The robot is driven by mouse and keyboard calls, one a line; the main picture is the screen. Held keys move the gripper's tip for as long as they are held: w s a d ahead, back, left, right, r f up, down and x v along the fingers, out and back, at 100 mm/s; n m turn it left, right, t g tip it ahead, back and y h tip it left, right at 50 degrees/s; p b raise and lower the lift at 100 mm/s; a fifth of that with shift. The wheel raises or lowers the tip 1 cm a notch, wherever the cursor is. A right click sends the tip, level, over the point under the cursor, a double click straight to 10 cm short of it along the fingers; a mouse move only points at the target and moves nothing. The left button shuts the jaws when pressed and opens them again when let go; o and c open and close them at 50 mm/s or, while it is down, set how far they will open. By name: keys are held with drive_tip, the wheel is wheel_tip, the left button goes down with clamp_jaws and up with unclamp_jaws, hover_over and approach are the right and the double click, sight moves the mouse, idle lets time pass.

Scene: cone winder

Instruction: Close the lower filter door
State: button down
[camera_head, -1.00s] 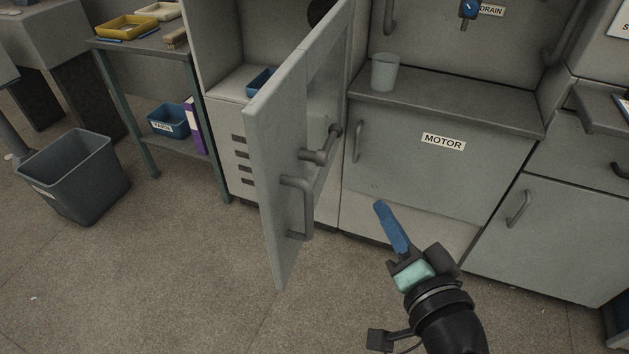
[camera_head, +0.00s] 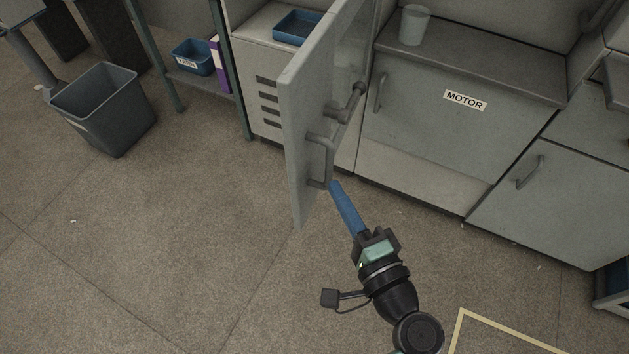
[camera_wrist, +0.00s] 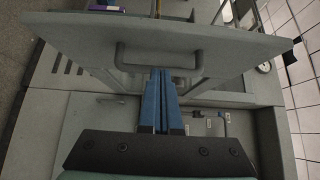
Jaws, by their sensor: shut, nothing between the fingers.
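A grey door (camera_head: 306,100) stands swung open from the cabinet, seen nearly edge-on in the head view; no label shows on it, and it is the only open door in view. Its bar handle (camera_head: 318,160) is on the face towards the right, and a knob-like latch (camera_head: 350,98) sticks out higher up. In the wrist view the door (camera_wrist: 160,32) spans the top, with its handle (camera_wrist: 150,58) below. My gripper (camera_head: 335,187) has its blue fingers shut and empty, tips beside the handle's lower end. I cannot tell whether they touch it.
A bin (camera_head: 104,108) and a shelf with a blue box (camera_head: 193,57) are at left. The floor before the door is clear.

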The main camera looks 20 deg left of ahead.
sight(304, 167)
drive_tip(key=shift+w+a, duration=0.2)
drive_tip(key=shift+a, duration=2.1)
drive_tip(key=shift+a, duration=0.1)
